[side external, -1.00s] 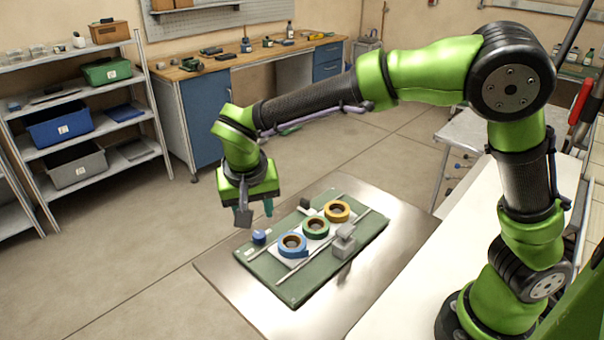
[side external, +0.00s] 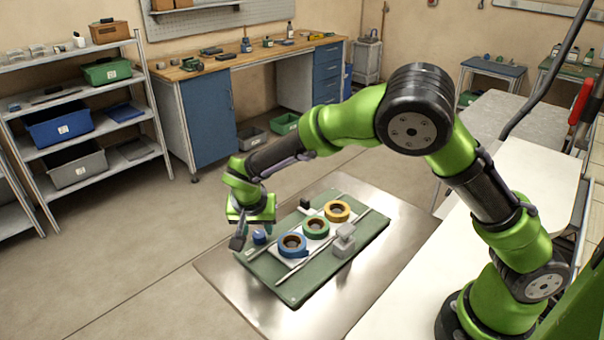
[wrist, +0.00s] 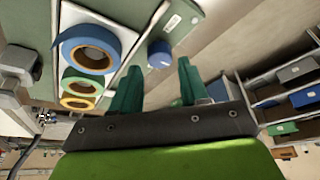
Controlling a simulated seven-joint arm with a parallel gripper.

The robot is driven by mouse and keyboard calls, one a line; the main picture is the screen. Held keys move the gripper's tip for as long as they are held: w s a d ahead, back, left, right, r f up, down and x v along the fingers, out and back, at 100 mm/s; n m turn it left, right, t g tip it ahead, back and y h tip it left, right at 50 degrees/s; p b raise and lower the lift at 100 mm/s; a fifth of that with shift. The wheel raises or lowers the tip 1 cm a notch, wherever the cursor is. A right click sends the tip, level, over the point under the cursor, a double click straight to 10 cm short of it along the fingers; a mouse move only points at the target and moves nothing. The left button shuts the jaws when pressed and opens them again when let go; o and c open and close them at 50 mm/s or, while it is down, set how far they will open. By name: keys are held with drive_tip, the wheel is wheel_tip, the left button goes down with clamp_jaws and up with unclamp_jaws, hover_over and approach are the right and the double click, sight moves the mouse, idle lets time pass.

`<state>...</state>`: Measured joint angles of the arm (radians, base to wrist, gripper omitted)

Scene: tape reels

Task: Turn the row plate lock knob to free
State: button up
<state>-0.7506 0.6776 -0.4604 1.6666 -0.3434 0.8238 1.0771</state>
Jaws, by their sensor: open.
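The blue lock knob (side external: 259,237) sits at the left end of the green base board (side external: 300,284), near the blue tape reel (side external: 292,244). In the wrist view the knob (wrist: 159,54) lies just beyond and between the two teal fingertips. My gripper (side external: 256,229) is open, pointing down right at the knob; its fingers (wrist: 158,78) do not visibly touch it. The row plate (side external: 305,238) is pale and carries the blue, green (side external: 316,229) and yellow (side external: 337,211) reels in a row. The knob's marking cannot be read.
Thin metal rails (side external: 306,265) run along both sides of the row plate. A grey block (side external: 344,241) stands at the board's right side and a small black block (side external: 305,201) at its back. The steel table (side external: 225,272) is bare around the board.

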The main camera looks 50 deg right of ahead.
sight(259, 234)
drive_tip(key=shift+x, duration=1.7)
drive_tip(key=c, duration=0.8)
drive_tip(key=shift+o, duration=0.2)
